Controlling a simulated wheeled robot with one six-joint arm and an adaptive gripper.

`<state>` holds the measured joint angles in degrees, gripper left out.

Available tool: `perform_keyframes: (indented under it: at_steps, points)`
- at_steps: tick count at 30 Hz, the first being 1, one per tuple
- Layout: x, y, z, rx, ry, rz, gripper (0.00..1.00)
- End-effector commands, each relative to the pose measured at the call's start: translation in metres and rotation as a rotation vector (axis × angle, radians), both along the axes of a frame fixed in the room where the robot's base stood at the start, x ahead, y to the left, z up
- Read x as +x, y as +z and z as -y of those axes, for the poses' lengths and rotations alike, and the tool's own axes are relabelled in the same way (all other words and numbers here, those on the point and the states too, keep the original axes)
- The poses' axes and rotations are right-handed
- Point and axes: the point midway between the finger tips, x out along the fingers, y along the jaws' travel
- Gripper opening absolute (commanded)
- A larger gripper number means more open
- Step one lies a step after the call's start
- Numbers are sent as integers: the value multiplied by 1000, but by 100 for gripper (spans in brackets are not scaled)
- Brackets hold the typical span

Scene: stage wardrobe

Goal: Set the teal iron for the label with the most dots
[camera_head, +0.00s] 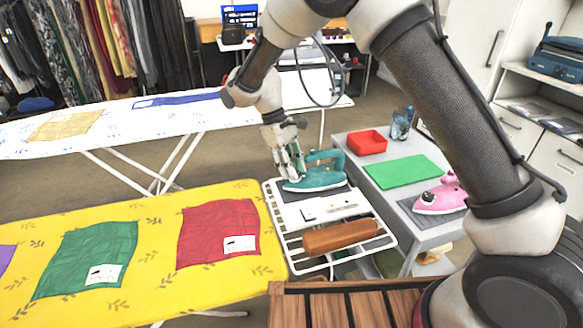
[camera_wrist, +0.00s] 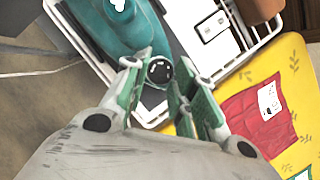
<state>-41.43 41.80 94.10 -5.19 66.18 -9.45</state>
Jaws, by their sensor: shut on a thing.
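The teal iron (camera_head: 322,180) rests on a dark pad on the white wire rack, and its teal body fills the upper left of the wrist view (camera_wrist: 110,30). My gripper (camera_head: 291,172) is at the iron's left end. In the wrist view its fingers (camera_wrist: 160,82) are closed on either side of a small round dark dial (camera_wrist: 159,70) on the iron. The dial's marks are too small to read. A red cloth (camera_head: 215,222), a green cloth (camera_head: 75,252) and a purple cloth (camera_head: 6,258) lie on the yellow ironing board, the red and green ones with white labels. Their dots cannot be counted.
The white rack (camera_head: 292,240) also holds a white box-like item (camera_head: 330,207) and a brown roll (camera_head: 340,235). Another ironing board (camera_head: 200,117) stands behind.

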Motion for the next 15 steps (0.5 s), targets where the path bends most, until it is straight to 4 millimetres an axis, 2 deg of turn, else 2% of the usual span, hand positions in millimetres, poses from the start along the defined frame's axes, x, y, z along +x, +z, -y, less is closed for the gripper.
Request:
perform_keyframes:
  at_steps: [15]
  points:
    - [0, 0, 0, 0, -47, 0, 3]
